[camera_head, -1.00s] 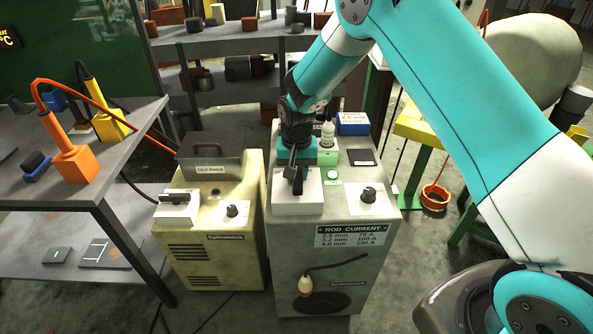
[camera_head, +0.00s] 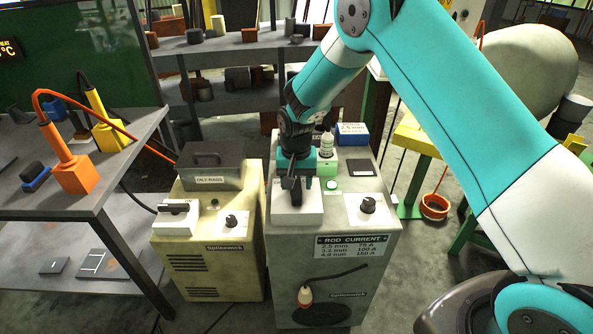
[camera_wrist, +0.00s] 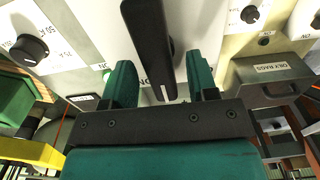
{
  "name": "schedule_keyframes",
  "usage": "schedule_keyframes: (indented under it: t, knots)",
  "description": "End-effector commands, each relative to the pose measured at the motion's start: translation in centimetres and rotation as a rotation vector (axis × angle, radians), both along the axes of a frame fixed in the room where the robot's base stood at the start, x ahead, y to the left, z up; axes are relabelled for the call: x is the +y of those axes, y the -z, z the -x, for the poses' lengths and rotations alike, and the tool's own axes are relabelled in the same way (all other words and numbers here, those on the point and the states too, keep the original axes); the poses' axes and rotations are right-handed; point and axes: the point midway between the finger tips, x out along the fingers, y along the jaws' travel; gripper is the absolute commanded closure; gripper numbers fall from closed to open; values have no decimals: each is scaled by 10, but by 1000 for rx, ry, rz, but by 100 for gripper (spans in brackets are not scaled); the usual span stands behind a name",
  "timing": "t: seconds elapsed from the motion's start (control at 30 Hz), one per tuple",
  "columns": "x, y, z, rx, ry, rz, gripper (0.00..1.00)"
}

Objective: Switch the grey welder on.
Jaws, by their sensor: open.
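The grey welder (camera_head: 345,275) stands in the middle of the head view. Its white switch plate (camera_head: 312,213) is on the top, at the left. The black switch lever (camera_wrist: 150,40) shows large in the wrist view. Its white-marked end points towards my gripper, beside upside-down "ON" lettering partly hidden by a finger. My gripper (camera_wrist: 160,82) is open, with a green finger on each side of the lever's end and gaps visible. In the head view my gripper (camera_head: 296,188) is over the plate and hides much of the lever. A lamp (camera_head: 332,185) on the welder looks bright green.
A beige welder (camera_head: 210,270) stands close on the left, its lever (camera_head: 174,207) lying crosswise, with an oily-rags box (camera_head: 212,165) on top. The grey welder also carries a knob (camera_head: 368,205), a bottle (camera_head: 327,145) and a blue rod box (camera_head: 352,133).

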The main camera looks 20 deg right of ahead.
Motion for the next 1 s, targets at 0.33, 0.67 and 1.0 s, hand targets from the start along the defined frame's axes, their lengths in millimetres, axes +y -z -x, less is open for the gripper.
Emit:
schedule_keyframes:
  t: [0.33,0.67,1.0]
  knots:
    - [0,-63,-1,-7,0,-2,47]
    - [0,-142,-1,-6,1,-1,47]
    - [0,-173,0,-2,1,0,47]
